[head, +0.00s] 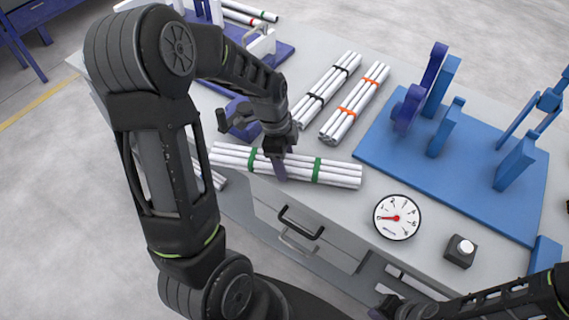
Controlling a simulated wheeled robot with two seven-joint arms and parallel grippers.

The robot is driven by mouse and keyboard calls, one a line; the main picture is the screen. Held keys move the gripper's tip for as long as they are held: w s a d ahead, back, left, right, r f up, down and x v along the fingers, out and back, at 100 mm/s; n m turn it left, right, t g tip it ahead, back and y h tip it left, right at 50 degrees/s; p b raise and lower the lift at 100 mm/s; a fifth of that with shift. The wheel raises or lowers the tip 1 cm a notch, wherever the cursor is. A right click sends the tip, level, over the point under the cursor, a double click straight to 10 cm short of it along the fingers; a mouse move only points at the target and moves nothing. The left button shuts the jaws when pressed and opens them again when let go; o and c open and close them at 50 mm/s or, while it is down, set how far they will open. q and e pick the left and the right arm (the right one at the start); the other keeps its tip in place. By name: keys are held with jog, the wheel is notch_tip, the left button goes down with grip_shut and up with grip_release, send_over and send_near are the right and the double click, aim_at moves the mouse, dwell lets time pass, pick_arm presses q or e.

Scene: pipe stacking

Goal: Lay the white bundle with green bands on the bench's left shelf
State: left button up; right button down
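The white bundle with green bands (332,172) lies crosswise near the bench's front edge, its pipes running left to right. My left gripper (278,167) comes down over its middle between the two green bands, with a purple finger against the near side. It looks shut on the bundle; the far finger is hidden. I cannot tell whether the bundle touches the bench top. The purple shelf (282,50) at the bench's left end is partly hidden by my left arm. My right gripper (384,307) is low at the bottom edge, its fingers mostly unclear.
Bundles with black bands (328,88) and orange bands (356,104) lie behind. More white pipes (218,180) show beside my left arm. A blue rack (450,170) fills the right side. A round gauge (397,217) and a black button box (460,251) sit in front.

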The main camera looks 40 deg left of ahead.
pick_arm(q)
jog(key=c, duration=1.3)
grip_shut()
jog(key=shift+r, duration=0.15)
jog(key=shift+r, duration=0.5)
jog(key=s+b, duration=0.8)
jog(key=s, duration=1)
jog(key=shift+d, duration=0.2)
jog(key=shift+r, duration=0.1)
